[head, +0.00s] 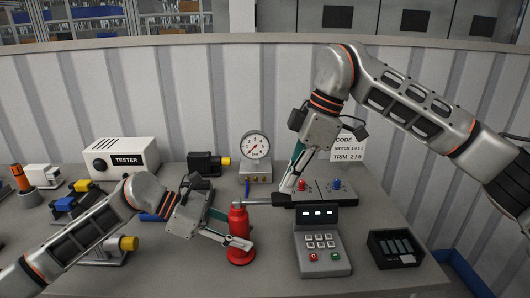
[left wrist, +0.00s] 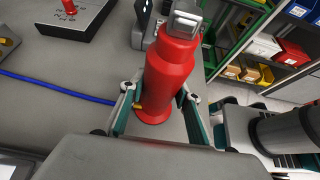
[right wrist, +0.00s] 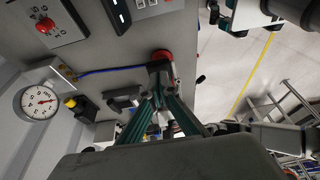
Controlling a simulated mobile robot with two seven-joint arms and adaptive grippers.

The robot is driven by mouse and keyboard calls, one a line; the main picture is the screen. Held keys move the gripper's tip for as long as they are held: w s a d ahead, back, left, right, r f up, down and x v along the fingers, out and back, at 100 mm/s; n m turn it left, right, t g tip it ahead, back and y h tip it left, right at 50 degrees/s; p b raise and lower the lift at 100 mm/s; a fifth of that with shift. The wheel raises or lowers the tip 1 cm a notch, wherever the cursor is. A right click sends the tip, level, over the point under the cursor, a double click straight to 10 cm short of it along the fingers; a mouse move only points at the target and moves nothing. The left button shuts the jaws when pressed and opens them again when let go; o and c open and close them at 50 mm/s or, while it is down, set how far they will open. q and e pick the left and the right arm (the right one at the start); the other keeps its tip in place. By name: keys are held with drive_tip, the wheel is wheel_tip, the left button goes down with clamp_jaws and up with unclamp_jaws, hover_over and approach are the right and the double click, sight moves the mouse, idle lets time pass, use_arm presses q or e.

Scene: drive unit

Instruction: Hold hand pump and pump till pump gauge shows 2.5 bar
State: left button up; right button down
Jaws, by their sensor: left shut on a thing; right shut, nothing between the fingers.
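The red hand pump (head: 239,232) stands upright on the bench, and its red body (left wrist: 168,75) fills the middle of the left wrist view. My left gripper (head: 245,243) is shut around its lower body, with a finger on each side. The pump's lever (head: 262,203) sticks out to the right, roughly level, with a dark grip. My right gripper (head: 287,188) is shut and empty, its fingertips just above or touching the lever's grip; contact is unclear. The round pump gauge (head: 256,146) stands behind the pump; it also shows in the right wrist view (right wrist: 38,102). Its exact reading is too small to tell.
A grey keypad unit (head: 322,250) stands right of the pump, with a switch panel (head: 335,190) behind it. A black box (head: 395,248) is at the right edge. The white tester (head: 122,157) is at the back left. A blue hose (left wrist: 55,87) runs along the bench.

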sight(289, 196)
idle(0.3)
idle(1.6)
drive_tip(key=shift+f, duration=0.1)
idle(0.4)
drive_tip(key=shift+a+f, duration=0.2)
drive_tip(key=shift+f, duration=2.5)
drive_tip(key=shift+d+r, duration=0.2)
drive_tip(key=shift+r, duration=2.6)
drive_tip(key=shift+f, duration=0.1)
